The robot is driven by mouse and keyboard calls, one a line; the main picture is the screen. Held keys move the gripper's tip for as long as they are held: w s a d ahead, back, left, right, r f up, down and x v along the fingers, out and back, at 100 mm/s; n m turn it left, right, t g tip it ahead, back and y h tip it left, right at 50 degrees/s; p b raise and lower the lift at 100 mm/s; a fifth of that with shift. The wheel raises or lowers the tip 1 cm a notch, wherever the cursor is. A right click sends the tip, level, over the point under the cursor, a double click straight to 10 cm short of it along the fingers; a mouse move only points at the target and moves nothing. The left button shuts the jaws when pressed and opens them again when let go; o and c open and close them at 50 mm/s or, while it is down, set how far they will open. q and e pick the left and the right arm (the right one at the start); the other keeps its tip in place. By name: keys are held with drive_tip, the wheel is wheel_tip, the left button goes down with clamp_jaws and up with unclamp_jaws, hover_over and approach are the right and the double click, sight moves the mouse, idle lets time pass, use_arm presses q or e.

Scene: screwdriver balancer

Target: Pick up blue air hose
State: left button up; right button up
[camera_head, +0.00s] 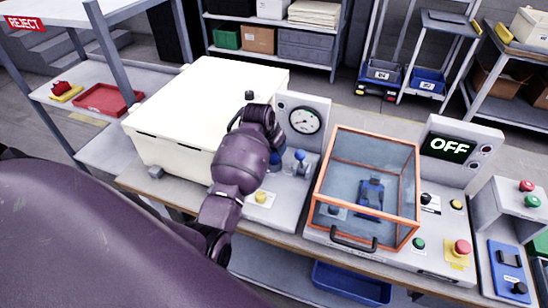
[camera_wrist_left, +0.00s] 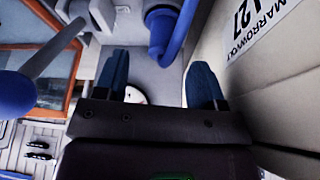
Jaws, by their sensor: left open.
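The blue air hose (camera_wrist_left: 178,42) shows in the left wrist view as a curved blue tube running from a round fitting. It lies in the gap ahead of my left gripper (camera_wrist_left: 160,62), nearer the right finger. The two blue-tipped fingers are apart with nothing clamped between them. In the head view my left arm (camera_head: 241,162) reaches to the bench in front of the gauge, and its wrist covers most of the hose area. A small blue patch shows beside the wrist; I cannot tell whether it is hose or finger. My right gripper is in neither view.
A cream box (camera_head: 205,92) stands close on the left. A pressure gauge (camera_head: 305,120) stands behind, and a blue-knobbed lever (camera_head: 300,155) rises to the right. An orange-framed clear guard (camera_head: 368,131) sits further right. The display (camera_head: 447,147) reads OFF. A blue bin (camera_head: 350,281) lies below.

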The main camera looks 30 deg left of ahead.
use_arm(q)
drive_tip(key=shift+x, duration=2.4)
drive_tip(key=shift+a, duration=0.15)
drive_tip(key=c, duration=1)
wheel_tip(320, 180, up, 20)
drive_tip(key=shift+r, duration=0.1)
